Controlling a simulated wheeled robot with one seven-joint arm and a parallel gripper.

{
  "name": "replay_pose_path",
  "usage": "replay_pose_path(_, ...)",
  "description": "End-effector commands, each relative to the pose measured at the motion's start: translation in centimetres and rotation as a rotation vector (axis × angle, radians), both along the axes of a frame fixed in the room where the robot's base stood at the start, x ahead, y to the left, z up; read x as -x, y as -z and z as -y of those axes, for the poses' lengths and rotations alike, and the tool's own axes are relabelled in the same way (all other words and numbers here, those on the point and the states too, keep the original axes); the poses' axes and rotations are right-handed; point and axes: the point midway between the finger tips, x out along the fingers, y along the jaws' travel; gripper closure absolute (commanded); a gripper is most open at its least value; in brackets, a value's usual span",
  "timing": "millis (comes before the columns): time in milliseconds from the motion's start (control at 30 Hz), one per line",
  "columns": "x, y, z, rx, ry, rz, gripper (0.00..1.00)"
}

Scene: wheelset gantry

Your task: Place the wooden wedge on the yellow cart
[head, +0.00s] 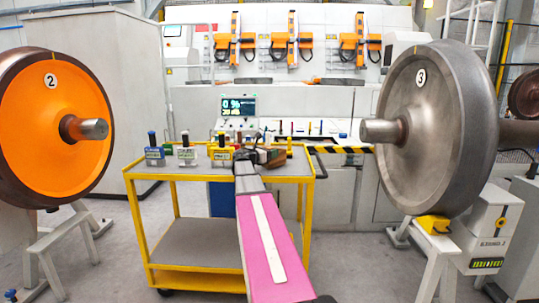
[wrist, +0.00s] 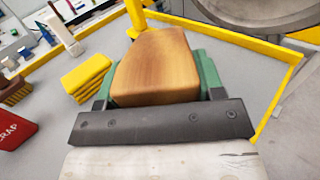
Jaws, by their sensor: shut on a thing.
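The wooden wedge (wrist: 156,62) is a brown block between the green finger pads of my gripper (wrist: 158,82), seen in the wrist view. My gripper is shut on it. In the head view my gripper (head: 258,156) is over the right rear part of the yellow cart (head: 223,181), and the wedge (head: 271,156) shows there as a small brown shape. The cart has a grey top and a yellow rim, which also shows in the wrist view (wrist: 268,112). The wedge's underside is hidden, so I cannot tell whether it touches the top.
Several small labelled holders (head: 155,156) stand along the cart's left and rear. A yellow post (head: 289,147) is near the wedge. Wheels flank the cart, orange (head: 45,120) and grey (head: 420,150).

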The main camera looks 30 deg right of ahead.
Motion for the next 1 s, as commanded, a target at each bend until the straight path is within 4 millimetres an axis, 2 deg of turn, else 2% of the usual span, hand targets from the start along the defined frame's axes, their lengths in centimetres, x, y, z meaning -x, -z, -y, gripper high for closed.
replay_pose_path(67, 0.0, 0.6, 0.0, 0.002, 0.000, -0.001, 0.77)
replay_pose_path(400, 0.0, 0.7, 0.0, 0.002, 0.000, -0.001, 0.77)
replay_pose_path(433, 0.0, 0.8, 0.0, 0.001, 0.000, -0.001, 0.35)
replay_pose_path(500, 0.0, 0.8, 0.0, 0.001, 0.000, -0.001, 0.13)
replay_pose_path(867, 0.0, 0.5, 0.0, 0.001, 0.000, 0.000, 0.13)
replay_pose_path(1000, 0.5, 0.6, -1.7, 0.000, -0.001, 0.000, 0.13)
